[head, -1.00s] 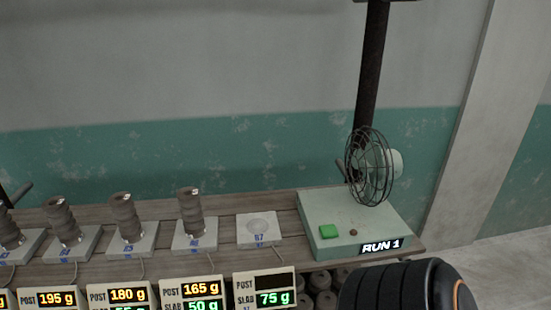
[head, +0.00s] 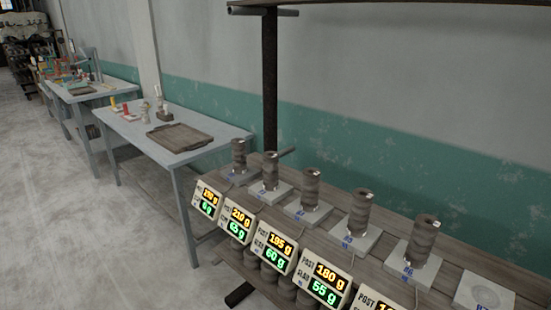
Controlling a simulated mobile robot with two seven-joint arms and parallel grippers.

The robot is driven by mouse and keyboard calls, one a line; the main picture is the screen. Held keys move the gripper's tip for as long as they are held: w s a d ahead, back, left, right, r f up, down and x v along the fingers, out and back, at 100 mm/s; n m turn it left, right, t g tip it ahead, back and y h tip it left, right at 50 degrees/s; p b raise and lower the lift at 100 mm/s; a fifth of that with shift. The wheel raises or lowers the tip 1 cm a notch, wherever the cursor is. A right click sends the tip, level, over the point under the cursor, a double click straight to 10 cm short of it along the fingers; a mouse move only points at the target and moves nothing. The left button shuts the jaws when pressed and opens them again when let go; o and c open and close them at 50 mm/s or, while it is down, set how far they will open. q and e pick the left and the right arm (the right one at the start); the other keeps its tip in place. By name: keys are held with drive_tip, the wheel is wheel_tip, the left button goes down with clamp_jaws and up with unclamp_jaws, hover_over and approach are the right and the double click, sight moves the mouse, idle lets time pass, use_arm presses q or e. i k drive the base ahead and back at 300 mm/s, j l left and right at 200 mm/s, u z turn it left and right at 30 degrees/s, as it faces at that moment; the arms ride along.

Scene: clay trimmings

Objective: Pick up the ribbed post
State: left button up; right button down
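Several dark grey ribbed posts stand upright in a row, each on its own pale square scale on the wooden bench. The nearest ribbed post (head: 422,241) is at the right, on a scale marked 86. Others are the second post (head: 359,212), the third post (head: 310,188), the fourth post (head: 270,170) and the farthest post (head: 238,155). Which post the task means cannot be told. Neither gripper is in view.
Tilted display boxes (head: 277,249) with lit gram readings line the bench's front edge. A dark upright pole (head: 270,90) rises behind the row. A grey table (head: 128,127) with a brown tray (head: 180,137) stands at the left. The concrete floor (head: 70,220) at left is clear.

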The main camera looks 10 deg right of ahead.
sight(239, 146)
drive_tip(key=i+j+z, duration=0.1)
drive_tip(key=i+j, duration=0.2)
drive_tip(key=i+j+z, duration=0.1)
drive_tip(key=i+j, duration=0.15)
drive_tip(key=j, duration=0.15)
drive_tip(key=i+j, duration=0.25)
drive_tip(key=j, duration=0.15)
drive_tip(key=i+j+z, duration=0.15)
drive_tip(key=j, duration=0.25)
drive_tip(key=i+j+z, duration=0.1)
drive_tip(key=i+j, duration=0.25)
